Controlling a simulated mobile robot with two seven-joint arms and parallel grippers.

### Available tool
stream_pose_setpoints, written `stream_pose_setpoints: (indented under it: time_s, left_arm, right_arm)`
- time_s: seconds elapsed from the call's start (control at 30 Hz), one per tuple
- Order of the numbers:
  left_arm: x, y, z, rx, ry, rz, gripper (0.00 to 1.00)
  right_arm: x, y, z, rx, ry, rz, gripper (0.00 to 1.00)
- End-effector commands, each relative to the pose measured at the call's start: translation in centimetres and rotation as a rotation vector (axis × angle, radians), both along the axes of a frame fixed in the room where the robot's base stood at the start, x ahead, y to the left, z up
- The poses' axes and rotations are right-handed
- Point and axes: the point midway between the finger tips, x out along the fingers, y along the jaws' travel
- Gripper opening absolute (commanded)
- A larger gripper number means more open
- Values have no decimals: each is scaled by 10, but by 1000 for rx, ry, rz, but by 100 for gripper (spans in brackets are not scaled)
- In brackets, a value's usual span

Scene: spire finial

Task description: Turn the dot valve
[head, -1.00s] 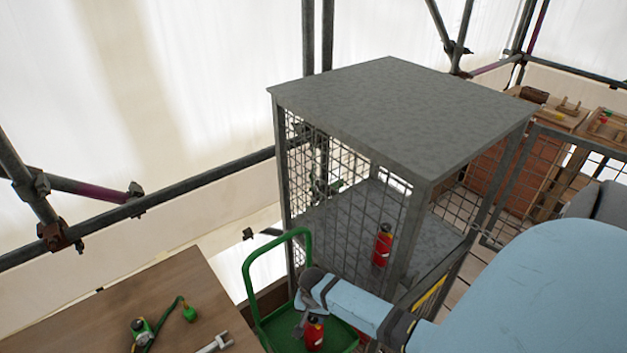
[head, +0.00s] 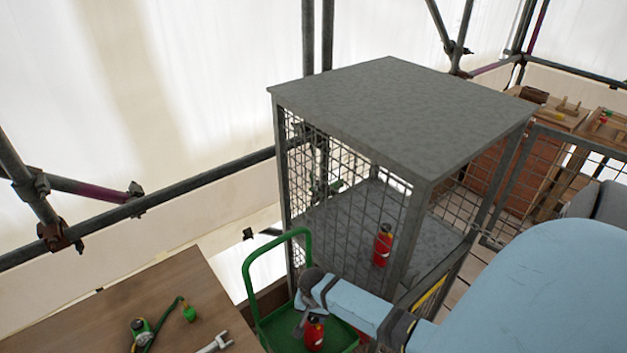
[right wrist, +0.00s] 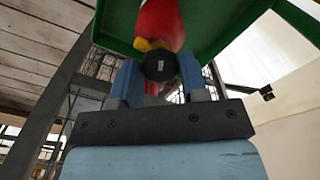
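A red cylinder (head: 315,337) with a dark top stands on the green trolley (head: 290,342). In the right wrist view the red cylinder (right wrist: 160,22) has a yellow collar and a black round knob (right wrist: 160,67) with a small pale mark. My right gripper (head: 302,322) is at the cylinder's top. Its two blue fingers (right wrist: 162,80) stand on either side of the black knob, which fills the gap between them, so it looks shut on it. A second red cylinder (head: 383,246) stands inside the mesh cage. My left gripper is not in view.
The grey-topped mesh cage (head: 400,110) stands just behind the trolley. A wooden table (head: 110,305) at lower left holds a green fitting with a hose (head: 143,330) and a metal tool (head: 215,344). Scaffold poles (head: 170,202) run behind. Wooden trays (head: 560,112) lie at right.

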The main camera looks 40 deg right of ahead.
Motion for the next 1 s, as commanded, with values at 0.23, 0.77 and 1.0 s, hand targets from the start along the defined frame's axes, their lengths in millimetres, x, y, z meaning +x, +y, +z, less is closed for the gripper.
stream_pose_setpoints:
  time_s: [0.23, 0.77, 1.0]
  left_arm:
    - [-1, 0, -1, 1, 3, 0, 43]
    - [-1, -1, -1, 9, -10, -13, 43]
    - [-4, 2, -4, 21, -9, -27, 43]
  right_arm:
    - [0, 0, 0, 0, 0, 0, 63]
    - [1, 0, 65, 1, -4, 1, 63]
    - [0, 0, 114, -1, -3, 0, 63]
